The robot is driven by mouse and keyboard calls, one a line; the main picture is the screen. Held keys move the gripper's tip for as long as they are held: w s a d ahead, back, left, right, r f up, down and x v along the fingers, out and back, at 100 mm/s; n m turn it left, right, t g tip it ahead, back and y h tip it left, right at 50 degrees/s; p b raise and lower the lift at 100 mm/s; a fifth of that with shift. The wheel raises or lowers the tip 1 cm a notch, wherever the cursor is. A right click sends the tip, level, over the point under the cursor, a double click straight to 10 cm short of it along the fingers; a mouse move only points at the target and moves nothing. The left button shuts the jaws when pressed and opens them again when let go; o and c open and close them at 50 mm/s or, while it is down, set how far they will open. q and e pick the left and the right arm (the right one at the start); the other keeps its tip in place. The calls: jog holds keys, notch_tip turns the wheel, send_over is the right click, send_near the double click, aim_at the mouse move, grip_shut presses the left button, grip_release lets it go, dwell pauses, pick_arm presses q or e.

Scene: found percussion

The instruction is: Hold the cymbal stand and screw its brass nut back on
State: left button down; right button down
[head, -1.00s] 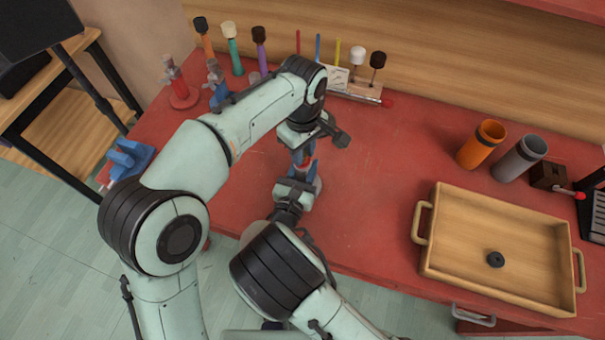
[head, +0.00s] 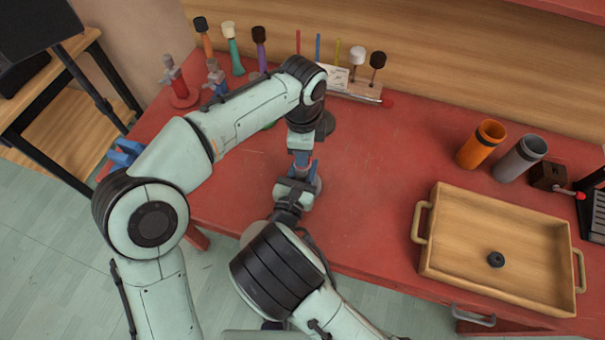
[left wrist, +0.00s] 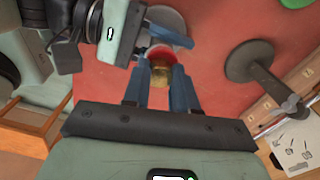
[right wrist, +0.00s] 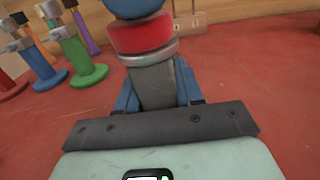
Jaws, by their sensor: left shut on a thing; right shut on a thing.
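The cymbal stand shows in the right wrist view as a grey post (right wrist: 156,86) with a pale metal ring and a red collar (right wrist: 142,35) above it. My right gripper (right wrist: 157,92) is shut around the post; in the head view it (head: 297,185) sits just below the left one. My left gripper (head: 302,150) is above the stand, pointing down. In the left wrist view its blue fingers (left wrist: 161,78) are shut on the brass nut (left wrist: 161,75), in line with the red collar (left wrist: 160,55). The fingers hide the contact between nut and stand.
A dark round-based stand (left wrist: 262,62) is close beside the left gripper. Several coloured stands and mallets line the table's back. A wooden tray (head: 500,205) with a black ring (head: 495,259) lies right, near orange (head: 481,144) and grey (head: 519,158) cups. The red table's centre-right is clear.

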pick_arm(q)
jog(key=m, duration=0.6)
jog(key=c, duration=0.9)
grip_release()
jog(key=shift+r, duration=2.25)
jog(key=shift+c, duration=0.4)
